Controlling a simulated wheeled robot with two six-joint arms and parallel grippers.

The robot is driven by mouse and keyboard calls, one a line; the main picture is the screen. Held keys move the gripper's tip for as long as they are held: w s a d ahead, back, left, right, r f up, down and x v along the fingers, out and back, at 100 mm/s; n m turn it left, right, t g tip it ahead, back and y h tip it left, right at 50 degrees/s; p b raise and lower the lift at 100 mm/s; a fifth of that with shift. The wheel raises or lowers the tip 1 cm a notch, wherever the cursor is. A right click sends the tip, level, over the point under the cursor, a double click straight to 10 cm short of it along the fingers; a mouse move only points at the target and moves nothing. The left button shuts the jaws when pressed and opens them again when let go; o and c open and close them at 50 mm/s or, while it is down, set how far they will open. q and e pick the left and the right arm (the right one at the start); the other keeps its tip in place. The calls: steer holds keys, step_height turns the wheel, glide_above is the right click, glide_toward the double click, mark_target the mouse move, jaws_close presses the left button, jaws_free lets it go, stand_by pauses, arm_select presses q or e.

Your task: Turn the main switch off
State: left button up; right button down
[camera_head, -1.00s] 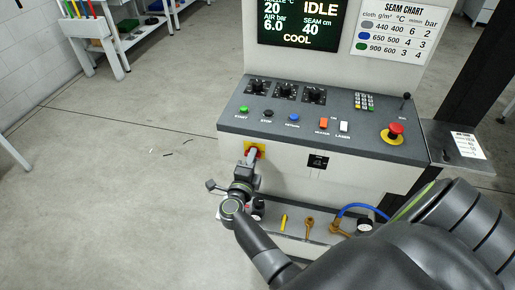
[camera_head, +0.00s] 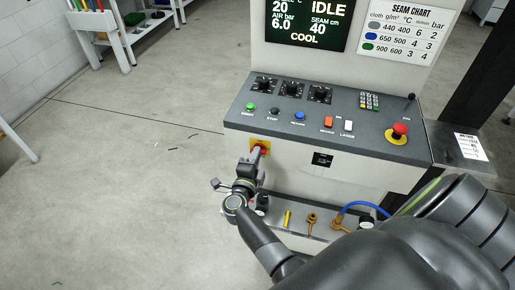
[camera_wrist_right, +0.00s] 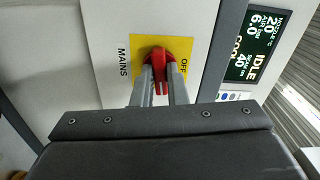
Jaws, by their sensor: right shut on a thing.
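The main switch is a red handle (camera_wrist_right: 163,62) on a yellow plate (camera_wrist_right: 190,48) on the machine's front face. In the right wrist view the plate carries the word OFF, and MAINS is printed beside it. The handle's long part lies up and down in that view. In the camera_head view the switch (camera_head: 261,147) shows below the console's left end, partly hidden by my gripper. My right gripper (camera_head: 254,161) is shut on the red handle, with one finger on each side of it (camera_wrist_right: 161,88). My left gripper is in neither view.
The sloped console (camera_head: 310,115) with dials, buttons and a red emergency stop (camera_head: 399,131) juts out above the switch. The screen (camera_head: 308,25) reads IDLE and COOL. A low shelf (camera_head: 296,230) with valves, a blue hose (camera_head: 352,207) and gauge lies below.

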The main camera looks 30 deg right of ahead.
steer(key=n+p, duration=0.6)
steer(key=n, duration=0.2)
steer(key=shift+d+r+p, duration=0.1)
steer(key=shift+p, duration=0.2)
stand_by(0.4)
steer(key=c, duration=1.6)
jaws_free()
steer(key=shift+c, duration=0.2)
